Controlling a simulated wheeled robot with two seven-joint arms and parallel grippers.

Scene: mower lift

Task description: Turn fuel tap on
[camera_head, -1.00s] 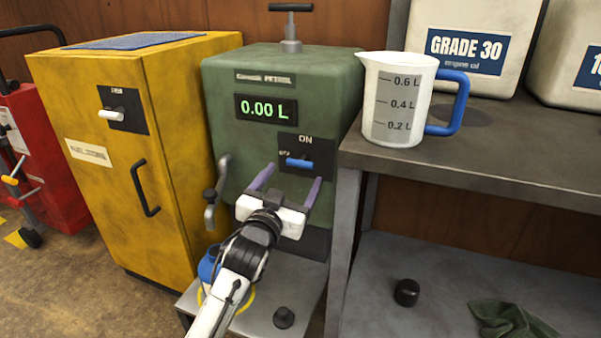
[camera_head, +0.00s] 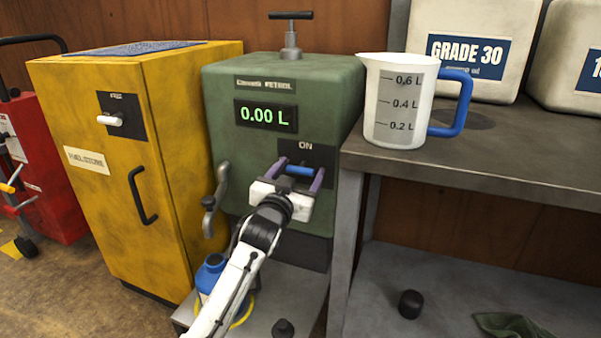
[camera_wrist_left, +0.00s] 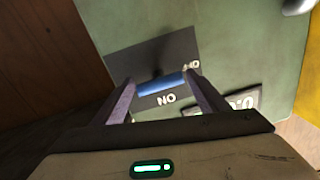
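The fuel tap is a blue lever (camera_head: 299,170) on a black plate marked ON, on the front of the green petrol dispenser (camera_head: 225,150). The lever lies roughly level. In the left wrist view the blue lever (camera_wrist_left: 161,85) is between the tips of two purple fingers. My left gripper (camera_head: 300,165) is open, with one finger at each end of the lever. I cannot tell whether the fingers touch it. The display (camera_head: 267,115) reads 0.00 L. My right gripper is not in view.
A yellow cabinet (camera_head: 180,160) stands at the left. A grey bench (camera_head: 470,160) with a measuring jug (camera_head: 397,100) is at the right.

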